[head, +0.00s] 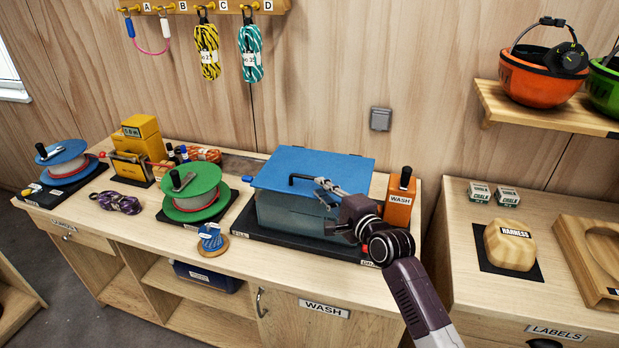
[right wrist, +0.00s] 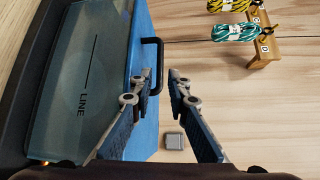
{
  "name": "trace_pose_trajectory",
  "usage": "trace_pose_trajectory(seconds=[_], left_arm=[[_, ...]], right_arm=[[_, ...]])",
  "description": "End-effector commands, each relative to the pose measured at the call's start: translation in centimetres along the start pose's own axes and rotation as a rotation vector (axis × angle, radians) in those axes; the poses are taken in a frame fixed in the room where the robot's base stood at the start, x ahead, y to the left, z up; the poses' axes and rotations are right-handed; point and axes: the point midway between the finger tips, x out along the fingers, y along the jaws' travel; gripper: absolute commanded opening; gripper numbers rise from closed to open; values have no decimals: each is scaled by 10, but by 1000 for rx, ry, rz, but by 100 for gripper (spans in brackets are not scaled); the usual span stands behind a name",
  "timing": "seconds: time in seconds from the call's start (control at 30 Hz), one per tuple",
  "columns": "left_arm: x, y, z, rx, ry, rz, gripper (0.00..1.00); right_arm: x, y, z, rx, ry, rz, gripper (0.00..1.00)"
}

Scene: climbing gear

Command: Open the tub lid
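The tub (head: 290,213) is a translucent grey box on a black tray, with a flat blue lid (head: 335,165) lying shut on it. A black bar handle (head: 300,177) stands on the lid. My right gripper (head: 322,190) is over the lid's front part, close to the handle. In the right wrist view, my right gripper (right wrist: 164,74) has its fingers apart, with the handle (right wrist: 160,45) showing at the gap between the tips, partly hidden by one finger. I cannot tell whether they touch it. The tub wall (right wrist: 80,80) is marked LINE. My left gripper is not in view.
Ropes hang on the wall rack (head: 225,8) above. A shelf (head: 540,112) with helmets is at upper right.

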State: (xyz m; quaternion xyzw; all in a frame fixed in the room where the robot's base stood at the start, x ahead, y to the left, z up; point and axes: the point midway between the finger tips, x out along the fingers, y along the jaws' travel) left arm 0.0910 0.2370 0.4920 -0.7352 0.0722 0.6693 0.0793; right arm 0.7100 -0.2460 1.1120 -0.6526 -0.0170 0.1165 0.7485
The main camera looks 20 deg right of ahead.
Motion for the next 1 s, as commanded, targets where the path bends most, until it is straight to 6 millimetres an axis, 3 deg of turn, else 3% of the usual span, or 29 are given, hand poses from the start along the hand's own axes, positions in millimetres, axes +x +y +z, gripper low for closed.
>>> trace_pose_trajectory(seconds=[0.6,1.0], left_arm=[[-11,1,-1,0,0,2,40],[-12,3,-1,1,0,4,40]], right_arm=[[68,-1,0,1,-1,0,16],[77,0,0,1,0,1,16]])
